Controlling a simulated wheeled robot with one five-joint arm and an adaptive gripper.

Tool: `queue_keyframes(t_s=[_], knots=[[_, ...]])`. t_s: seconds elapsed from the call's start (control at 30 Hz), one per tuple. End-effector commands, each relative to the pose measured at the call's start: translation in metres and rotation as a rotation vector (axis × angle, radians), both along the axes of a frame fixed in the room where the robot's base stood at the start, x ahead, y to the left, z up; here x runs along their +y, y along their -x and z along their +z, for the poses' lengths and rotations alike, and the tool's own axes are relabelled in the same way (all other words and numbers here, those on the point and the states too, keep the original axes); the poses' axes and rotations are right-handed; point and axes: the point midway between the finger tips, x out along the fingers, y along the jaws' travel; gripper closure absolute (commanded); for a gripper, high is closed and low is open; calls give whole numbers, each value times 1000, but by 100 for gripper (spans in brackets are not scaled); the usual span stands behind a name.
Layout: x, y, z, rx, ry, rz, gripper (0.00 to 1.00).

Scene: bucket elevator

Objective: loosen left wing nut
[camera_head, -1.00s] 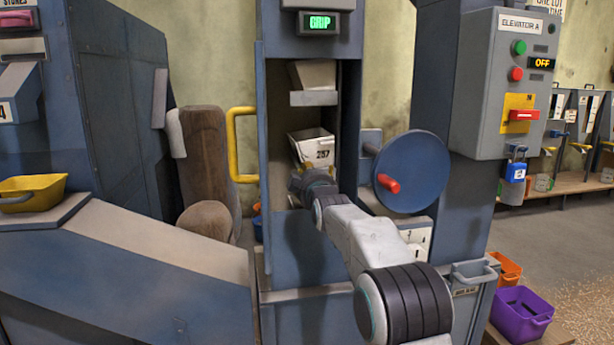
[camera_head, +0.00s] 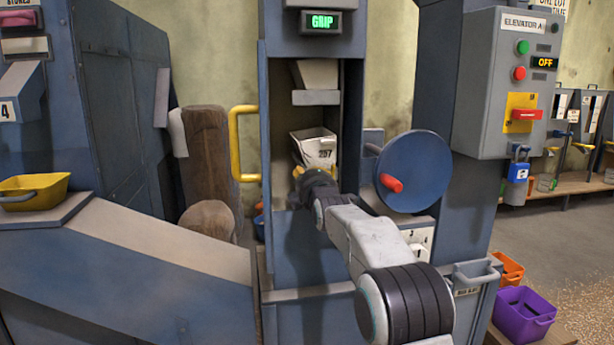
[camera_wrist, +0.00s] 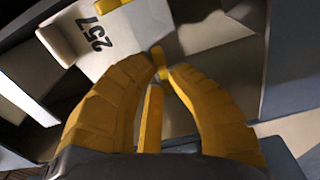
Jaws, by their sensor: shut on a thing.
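A white bucket marked 257 (camera_head: 318,150) hangs inside the open elevator housing. It also shows in the wrist view (camera_wrist: 95,48), its number turned on its side. My gripper (camera_head: 301,172) is just below and in front of the bucket. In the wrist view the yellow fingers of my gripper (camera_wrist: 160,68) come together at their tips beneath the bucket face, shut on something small. The held piece, at the left wing nut's place, is mostly covered by the fingertips, so its shape and turn cannot be read. No second wing nut can be made out.
A green GRIP sign (camera_head: 322,21) is lit above the opening. A yellow handle (camera_head: 236,145) stands at the opening's left, a blue handwheel (camera_head: 420,170) at its right. The control box (camera_head: 502,90) shows OFF. A purple bin (camera_head: 522,315) sits at the lower right.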

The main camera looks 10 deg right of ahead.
Motion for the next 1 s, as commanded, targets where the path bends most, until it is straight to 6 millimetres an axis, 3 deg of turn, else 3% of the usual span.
queue_keyframes(t_s=[0.7, 0.73, 1.0], knots=[[0, 0, -2, 3, 65, 0, 100], [0, 0, -2, 3, 65, 0, 82], [0, 0, -1, 2, 65, 0, 58]])
